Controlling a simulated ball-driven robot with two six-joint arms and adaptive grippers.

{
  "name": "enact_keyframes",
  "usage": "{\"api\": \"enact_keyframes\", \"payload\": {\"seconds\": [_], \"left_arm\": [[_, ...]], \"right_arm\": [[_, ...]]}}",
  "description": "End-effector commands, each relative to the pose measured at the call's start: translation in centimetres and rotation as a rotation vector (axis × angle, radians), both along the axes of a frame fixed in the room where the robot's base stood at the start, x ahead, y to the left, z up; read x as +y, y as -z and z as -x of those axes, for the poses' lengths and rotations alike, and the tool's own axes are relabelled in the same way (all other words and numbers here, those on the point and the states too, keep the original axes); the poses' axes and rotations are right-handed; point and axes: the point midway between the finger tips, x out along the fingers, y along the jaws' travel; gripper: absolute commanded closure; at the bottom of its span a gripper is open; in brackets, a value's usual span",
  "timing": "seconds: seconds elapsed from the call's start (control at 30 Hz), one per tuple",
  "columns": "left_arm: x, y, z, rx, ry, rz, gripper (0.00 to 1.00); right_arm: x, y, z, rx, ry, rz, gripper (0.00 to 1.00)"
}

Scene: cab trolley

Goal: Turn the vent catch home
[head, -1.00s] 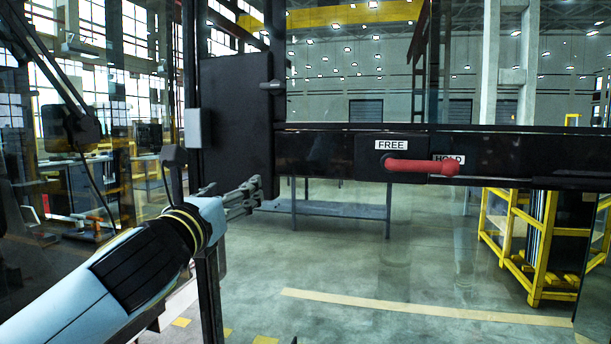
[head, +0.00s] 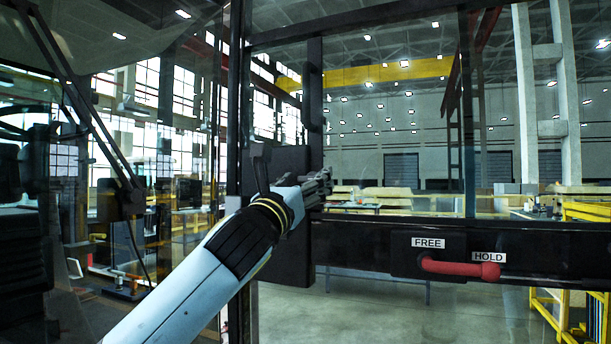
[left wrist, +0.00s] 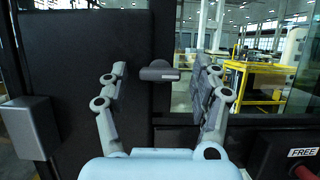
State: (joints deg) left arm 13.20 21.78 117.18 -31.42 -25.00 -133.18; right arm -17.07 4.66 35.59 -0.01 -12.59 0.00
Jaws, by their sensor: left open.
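A small dark grey catch (left wrist: 160,71) shows in the left wrist view at the right edge of a black panel (left wrist: 75,60). It lies about level, its narrower end pointing right past the panel's edge. My left gripper (left wrist: 165,85) is open, with one finger on each side of the catch in that view. I cannot tell whether the fingers touch it. In the head view my left gripper (head: 318,184) is in front of the black panel (head: 288,262) and hides the catch. My right gripper is not in view.
A red lever (head: 460,267) on a black crossbar (head: 560,248) lies right of the panel, under FREE (head: 428,243) and HOLD (head: 488,257) labels, its free end toward HOLD. A grey box (left wrist: 30,125) sits at the panel's left. Glass and dark posts surround the arm.

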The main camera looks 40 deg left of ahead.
Motion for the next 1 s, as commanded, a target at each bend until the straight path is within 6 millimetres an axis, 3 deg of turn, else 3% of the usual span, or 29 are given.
{"api": "enact_keyframes", "payload": {"seconds": [0.3, 0.73, 1.0], "left_arm": [[0.02, -0.08, -0.29, 0.0, 0.001, 0.0, 0.35], [0.03, -0.07, -0.27, 0.0, 0.0, 0.0, 0.9], [0.01, -0.08, -0.27, -0.006, 0.0, 0.03, 0.9]], "right_arm": [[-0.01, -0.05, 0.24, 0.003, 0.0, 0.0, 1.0], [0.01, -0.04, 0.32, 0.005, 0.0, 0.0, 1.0], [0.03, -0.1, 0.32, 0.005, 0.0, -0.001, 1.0]]}}
